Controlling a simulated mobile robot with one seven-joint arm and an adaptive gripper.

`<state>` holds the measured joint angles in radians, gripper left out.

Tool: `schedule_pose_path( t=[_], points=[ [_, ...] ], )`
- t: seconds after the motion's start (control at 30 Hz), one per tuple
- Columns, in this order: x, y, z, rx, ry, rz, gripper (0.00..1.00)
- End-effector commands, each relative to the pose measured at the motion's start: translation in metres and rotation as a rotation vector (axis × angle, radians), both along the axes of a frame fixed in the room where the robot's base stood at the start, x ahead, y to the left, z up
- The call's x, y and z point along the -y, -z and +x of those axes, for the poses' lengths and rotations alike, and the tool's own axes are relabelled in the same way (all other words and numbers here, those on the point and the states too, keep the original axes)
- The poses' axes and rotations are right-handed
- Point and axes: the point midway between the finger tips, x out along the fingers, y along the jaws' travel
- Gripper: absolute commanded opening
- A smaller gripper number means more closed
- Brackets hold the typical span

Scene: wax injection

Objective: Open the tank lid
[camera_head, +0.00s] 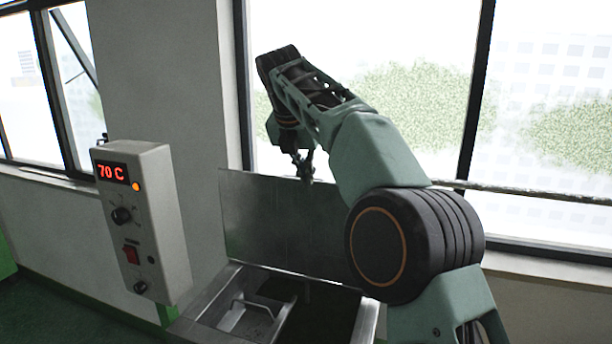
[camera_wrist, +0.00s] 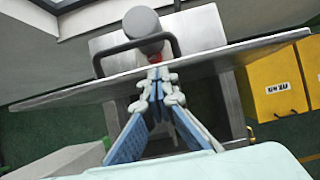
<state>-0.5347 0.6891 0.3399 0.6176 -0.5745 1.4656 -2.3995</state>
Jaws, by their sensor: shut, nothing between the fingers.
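The tank lid (camera_head: 255,222) is a flat metal plate standing upright at the back of the tank (camera_head: 365,325), so the tank's top is open. In the wrist view the lid (camera_wrist: 225,58) is seen nearly edge-on, as a long slanted strip. My gripper (camera_head: 304,168) is at the lid's upper edge. In the wrist view its fingertips (camera_wrist: 154,74) are together and empty, close to the edge; whether they touch it I cannot tell.
A control box (camera_head: 150,225) reading 70 C stands left of the tank. A metal handle (camera_head: 250,305) shows inside the tank. A yellow box labelled RAW WAX (camera_wrist: 272,88) sits at the right in the wrist view. Windows and a sill (camera_head: 545,262) lie behind.

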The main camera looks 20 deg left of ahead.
Motion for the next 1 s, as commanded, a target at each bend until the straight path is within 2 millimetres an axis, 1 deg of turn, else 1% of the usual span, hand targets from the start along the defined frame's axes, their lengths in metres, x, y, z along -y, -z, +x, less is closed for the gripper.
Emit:
schedule_pose_path(
  t=[0.03,0.57,0.67,0.73,1.0],
  points=[
    [0.002,0.017,-0.001,-0.030,0.004,-0.021,0.00],
    [0.000,0.014,-0.002,-0.027,0.001,-0.016,0.00],
    [0.000,0.009,-0.003,-0.024,0.000,-0.014,0.00],
    [-0.001,0.002,-0.007,-0.021,0.000,-0.012,0.00],
    [-0.001,-0.033,-0.028,-0.027,0.001,-0.015,0.00]
  ],
)
